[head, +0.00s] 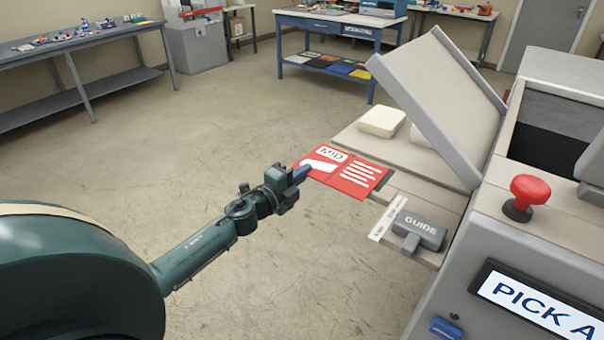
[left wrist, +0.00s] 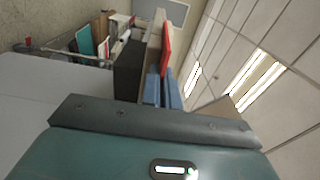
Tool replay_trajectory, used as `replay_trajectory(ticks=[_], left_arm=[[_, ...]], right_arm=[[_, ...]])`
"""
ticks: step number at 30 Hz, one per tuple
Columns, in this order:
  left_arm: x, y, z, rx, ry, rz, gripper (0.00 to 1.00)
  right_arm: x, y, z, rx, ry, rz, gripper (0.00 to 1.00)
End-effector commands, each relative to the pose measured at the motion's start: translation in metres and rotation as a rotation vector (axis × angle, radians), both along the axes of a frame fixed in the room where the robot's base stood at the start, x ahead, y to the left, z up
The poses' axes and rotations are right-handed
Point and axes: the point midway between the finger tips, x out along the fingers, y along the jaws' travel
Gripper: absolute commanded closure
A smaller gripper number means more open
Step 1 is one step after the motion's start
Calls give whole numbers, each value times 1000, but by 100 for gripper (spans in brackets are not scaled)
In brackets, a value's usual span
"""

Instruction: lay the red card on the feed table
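The red card (head: 344,171), with "MID" and white lines on it, is over the near-left part of the beige feed table (head: 425,192). Its left part sticks out past the table's edge. My left gripper (head: 301,174) is at the card's left edge, with its fingers shut on it. In the left wrist view the card (left wrist: 166,48) shows nearly edge-on, at the tips of the blue fingers (left wrist: 163,92). I cannot tell whether the card touches the table or hangs just above it. My right gripper is not in view.
A grey guide block (head: 420,230) stands on the table's near side beside a pale strip (head: 388,218). A raised grey cover (head: 440,95) leans over the table, with cream pads (head: 382,121) behind the card. A red button (head: 527,192) stands on the machine at right.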

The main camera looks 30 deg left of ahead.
Motion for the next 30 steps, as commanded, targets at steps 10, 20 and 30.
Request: replay_trajectory(ticks=[10,20,30], left_arm=[[0,0,0,-1,0,0,76],[-8,1,1,-1,2,1,76],[-70,9,0,-3,3,0,76]], right_arm=[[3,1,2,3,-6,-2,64],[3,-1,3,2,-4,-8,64],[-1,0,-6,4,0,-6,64]])
